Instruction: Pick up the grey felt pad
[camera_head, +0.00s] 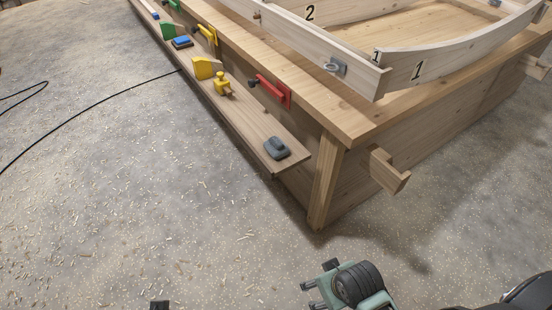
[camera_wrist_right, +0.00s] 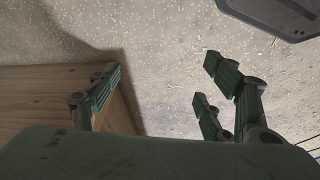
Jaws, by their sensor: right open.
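A dark grey object (camera_head: 277,148), which looks like the grey felt pad, lies at the near end of the low wooden shelf (camera_head: 250,128) along the workbench. My right gripper (camera_head: 318,284) is at the bottom of the head view, well below and right of the pad and apart from it. In the right wrist view my right gripper (camera_wrist_right: 158,92) has its fingers spread, with only floor and wood beyond them; the pad is not seen there. A small dark piece at the bottom edge of the head view may be the tip of my left gripper (camera_head: 159,305).
The wooden workbench (camera_head: 330,85) carries a numbered curved frame (camera_head: 440,65). A wooden block (camera_head: 388,170) juts from its near end. A red clamp (camera_head: 270,90), a yellow tool (camera_head: 222,85) and a blue block (camera_head: 182,42) stand along the bench side. The chip-strewn floor (camera_head: 120,200) is open at left.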

